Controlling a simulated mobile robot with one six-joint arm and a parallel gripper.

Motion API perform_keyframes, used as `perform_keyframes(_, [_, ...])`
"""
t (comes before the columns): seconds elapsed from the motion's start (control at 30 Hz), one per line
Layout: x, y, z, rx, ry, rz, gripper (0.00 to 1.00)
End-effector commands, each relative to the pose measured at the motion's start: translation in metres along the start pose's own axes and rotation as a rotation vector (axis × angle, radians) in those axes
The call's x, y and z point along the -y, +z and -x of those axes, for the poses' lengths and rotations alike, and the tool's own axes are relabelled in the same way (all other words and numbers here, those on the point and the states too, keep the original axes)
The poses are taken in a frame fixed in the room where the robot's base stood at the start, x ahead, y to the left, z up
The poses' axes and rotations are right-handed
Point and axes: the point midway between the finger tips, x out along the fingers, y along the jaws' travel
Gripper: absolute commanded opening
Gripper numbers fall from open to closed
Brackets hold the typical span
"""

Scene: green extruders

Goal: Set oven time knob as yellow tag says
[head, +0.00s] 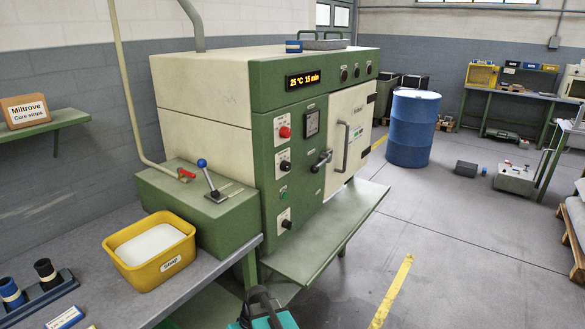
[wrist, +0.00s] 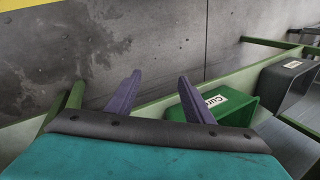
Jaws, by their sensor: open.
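The green and cream oven (head: 205,85) stands against the wall in the head view. Its display (head: 303,80) reads 25 °C 15 min. Its green front panel carries a red knob (head: 285,132), a black knob on a white plate (head: 284,166) and a lower black knob (head: 286,224). The knob labels are too small to read, so I cannot tell which is the time knob. I cannot make out a yellow tag. My gripper (wrist: 160,96) is open and empty in the wrist view, with purple fingers apart over grey floor. In the head view its teal body shows low, below the oven's shelf.
A green shelf (head: 325,232) juts out below the oven door. A yellow bin labelled Snap (head: 180,262) sits on the bench at left. A blue drum (head: 408,130) stands behind. The wrist view shows a green bin (wrist: 245,95) and a dark bin (wrist: 285,85). The floor at right is mostly open.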

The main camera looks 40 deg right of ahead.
Motion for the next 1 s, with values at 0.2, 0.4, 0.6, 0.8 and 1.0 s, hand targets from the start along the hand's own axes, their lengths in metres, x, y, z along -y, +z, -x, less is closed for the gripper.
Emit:
perform_keyframes(0.2, [-0.023, -0.049, 0.073, -0.152, -0.054, 0.04, 0.47])
perform_keyframes(0.4, [-0.045, -0.082, 0.146, -0.293, -0.082, 0.09, 0.47])
perform_keyframes(0.6, [-0.068, -0.105, 0.225, -0.435, -0.091, 0.15, 0.47])
perform_keyframes(0.8, [-0.091, -0.117, 0.311, -0.579, -0.077, 0.217, 0.47])
perform_keyframes(1.0, [-0.112, -0.117, 0.4, -0.719, -0.042, 0.293, 0.47])
